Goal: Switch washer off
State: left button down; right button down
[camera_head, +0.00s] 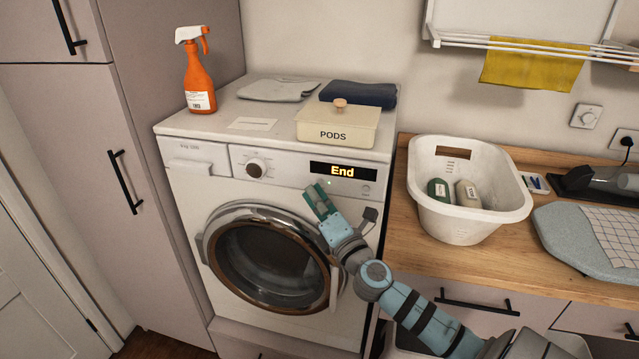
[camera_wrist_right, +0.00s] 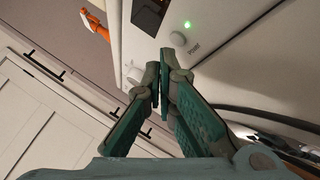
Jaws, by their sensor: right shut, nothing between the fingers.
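The white washer (camera_head: 190,220) stands at the middle left with its round door closed. Its display (camera_head: 342,171) reads "End". A round dial (camera_head: 256,168) is left of the display. My right gripper (camera_head: 318,188) is shut and empty in front of the panel, just below the display. Its fingertips (camera_wrist_right: 160,62) are close to the button; contact cannot be told. My left gripper is not in view.
On the washer stand an orange spray bottle (camera_head: 199,78), a PODS box (camera_head: 337,126) and folded cloths (camera_head: 358,94). A white basket (camera_head: 470,228) with bottles is on the wooden counter (camera_head: 410,262) at right. Tall cabinets (camera_head: 150,100) border the washer's left.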

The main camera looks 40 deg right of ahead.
jog(key=shift+w+d, duration=0.25)
jog(key=shift+d, duration=0.05)
jog(key=shift+d, duration=0.15)
dwell(0.3)
jog(key=shift+s+a, duration=0.3)
jog(key=shift+a, duration=0.25)
jog(key=s+a+p, duration=0.2)
jog(key=s+a, duration=0.1)
jog(key=a, duration=0.2)
jog(key=shift+s, duration=0.2)
dwell(0.3)
